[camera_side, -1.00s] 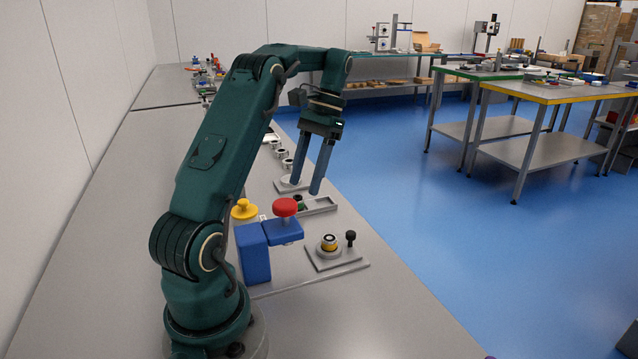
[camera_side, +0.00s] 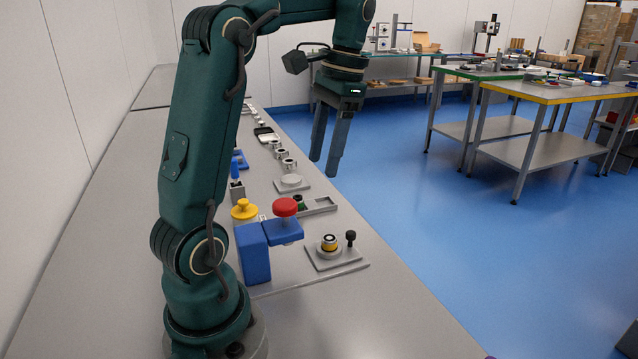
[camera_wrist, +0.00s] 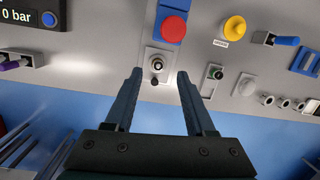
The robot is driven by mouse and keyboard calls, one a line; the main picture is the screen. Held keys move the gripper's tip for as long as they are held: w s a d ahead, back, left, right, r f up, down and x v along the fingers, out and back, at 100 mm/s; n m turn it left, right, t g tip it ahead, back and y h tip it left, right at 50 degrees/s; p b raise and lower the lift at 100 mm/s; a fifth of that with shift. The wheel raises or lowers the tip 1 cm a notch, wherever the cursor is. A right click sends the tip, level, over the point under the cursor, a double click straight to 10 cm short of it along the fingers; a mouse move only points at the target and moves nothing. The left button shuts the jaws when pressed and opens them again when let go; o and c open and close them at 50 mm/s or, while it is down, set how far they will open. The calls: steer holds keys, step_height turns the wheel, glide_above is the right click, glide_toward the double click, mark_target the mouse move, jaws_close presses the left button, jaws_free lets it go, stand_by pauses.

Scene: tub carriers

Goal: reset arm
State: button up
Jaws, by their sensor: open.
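My gripper (camera_side: 323,170) is open and empty, raised in the air past the bench's right edge in the side view. In the wrist view my gripper (camera_wrist: 158,76) shows its two fingers apart with nothing between them. Beyond the fingertips is a grey plate (camera_wrist: 165,61) with a small round fitting and a black knob. In the side view this plate (camera_side: 348,262) lies on the bench near the front edge. No tub carrier can be made out for certain.
A blue press-like block (camera_side: 254,252) with a red button (camera_side: 285,207) stands on the bench (camera_side: 330,310). Behind it is a yellow knob (camera_side: 244,210). The air around my gripper is clear.

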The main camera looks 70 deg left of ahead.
steer(key=s+d+f+t, duration=0.2)
steer(key=s+d+t, duration=0.1)
steer(key=d, duration=0.4)
steer(key=s+d+f+m+t, duration=0.1)
steer(key=s+d+f+t, duration=0.1)
steer(key=d, duration=0.6)
steer(key=f+t, duration=0.1)
steer(key=t, duration=0.1)
steer(key=shift+s+d+f+t+h, duration=0.15)
steer(key=shift+s+t+h, duration=0.15)
steer(key=shift+s, duration=0.1)
